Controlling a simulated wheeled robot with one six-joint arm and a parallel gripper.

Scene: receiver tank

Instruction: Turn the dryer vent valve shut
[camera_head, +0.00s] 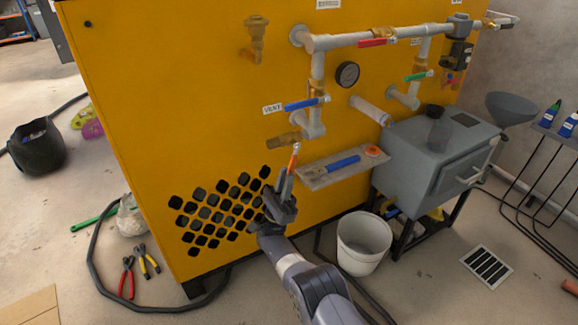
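The vent valve has a blue lever handle (304,104) and sits on a vertical grey pipe on the yellow cabinet. A white label reading VENT (272,108) is beside the handle's left end. The handle points left, roughly level and across the pipe. A brass fitting (287,139) sticks out below it. My gripper (291,162) is below the handle, apart from it, with its fingers pointing up. A narrow orange piece with a pale tip shows at its fingers. I cannot tell whether it is part of the gripper or held, nor how far the fingers are apart.
A small shelf (318,183) with a blue tool (343,163) and an orange ring (372,151) juts out right of my gripper. A red lever (378,42), a green lever (418,76) and a gauge (347,75) are further right. A white bucket (351,255) stands on the floor.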

